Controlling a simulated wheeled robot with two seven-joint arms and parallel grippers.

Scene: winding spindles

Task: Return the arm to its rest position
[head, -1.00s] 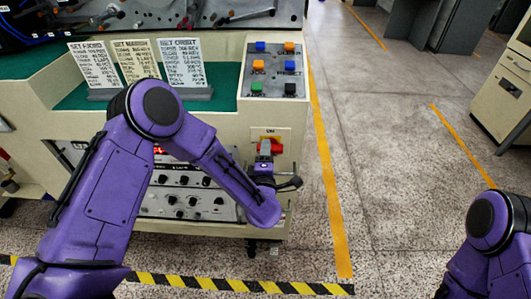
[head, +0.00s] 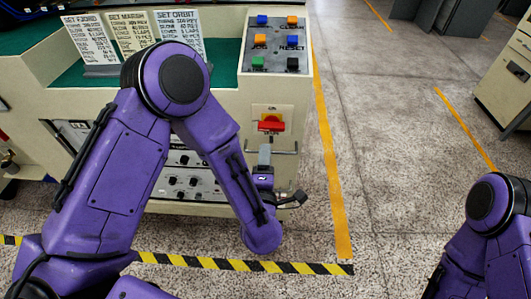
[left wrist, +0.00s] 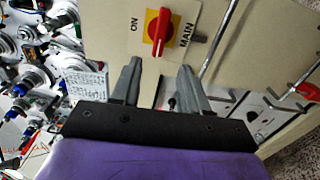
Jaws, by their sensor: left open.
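My left arm (head: 110,165) is purple and reaches in from the left in front of a cream machine. My left gripper (head: 265,150) is just below a red rotary switch (head: 271,123) on a yellow plate. In the left wrist view the two grey fingers of the left gripper (left wrist: 160,72) are apart with nothing between them. The red switch (left wrist: 161,32) lies beyond the fingertips there, clear of them, on a plate marked ON and MAIN. My right arm (head: 485,235) shows at the lower right, and its gripper is out of view.
A panel of coloured buttons (head: 277,45) sits above the switch. Several printed cards (head: 133,36) stand on the green top. A metal handle bar (head: 286,152) is close beside the left gripper. Open floor (head: 390,150) lies to the right, with a cream cabinet (head: 503,85) beyond.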

